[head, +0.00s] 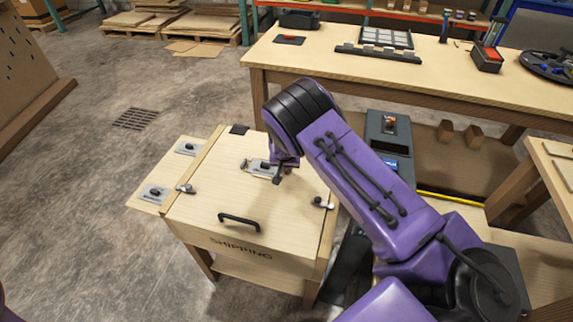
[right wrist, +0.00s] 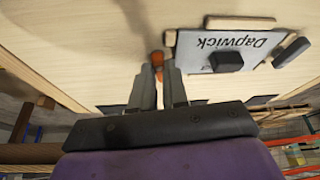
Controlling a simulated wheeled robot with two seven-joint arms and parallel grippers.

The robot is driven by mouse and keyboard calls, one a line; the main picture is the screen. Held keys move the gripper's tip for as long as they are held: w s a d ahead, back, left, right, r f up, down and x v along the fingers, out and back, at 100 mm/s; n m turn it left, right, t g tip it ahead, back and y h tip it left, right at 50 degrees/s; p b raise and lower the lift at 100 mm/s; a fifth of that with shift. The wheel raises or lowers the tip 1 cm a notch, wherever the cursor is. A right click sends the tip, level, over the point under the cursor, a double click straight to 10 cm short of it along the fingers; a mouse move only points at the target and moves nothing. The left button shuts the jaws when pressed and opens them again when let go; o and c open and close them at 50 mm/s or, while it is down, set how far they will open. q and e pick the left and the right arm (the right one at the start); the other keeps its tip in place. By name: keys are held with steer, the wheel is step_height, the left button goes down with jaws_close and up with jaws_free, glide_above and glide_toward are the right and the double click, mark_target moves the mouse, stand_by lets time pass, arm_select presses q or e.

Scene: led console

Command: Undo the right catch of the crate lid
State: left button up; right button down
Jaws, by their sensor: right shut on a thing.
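The crate (head: 228,240) is marked SHIPPING and has a pale wooden lid (head: 205,205) with a black handle (head: 238,221). The right catch (head: 322,203), a small metal piece with a dark knob, sits at the lid's right edge; I cannot make out its exact setting. A left catch (head: 185,188) sits at the opposite edge. My right gripper (head: 280,175) is over the lid, up and left of the right catch and apart from it. In the right wrist view its fingers (right wrist: 157,78) are shut on a small orange thing (right wrist: 157,60). My left gripper is out of view.
A grey plate marked Dapwick (right wrist: 228,50), with a black knob and wooden strips around it, lies on the lid beside the right gripper. More plates (head: 155,193) lie on the board at left. A dark grey box (head: 388,145) stands right of the crate. A workbench (head: 330,65) stands behind.

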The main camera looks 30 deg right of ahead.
steer(key=shift+m+g+h, duration=0.3)
steer(key=shift+m, duration=0.7)
steer(key=c, duration=1.1)
jaws_free()
steer(key=shift+c, duration=0.2)
steer(key=shift+r, duration=0.1)
steer(key=b+v, duration=0.1)
steer(key=v, duration=0.9)
steer(key=shift+a, duration=0.15)
steer(key=shift+r, duration=0.1)
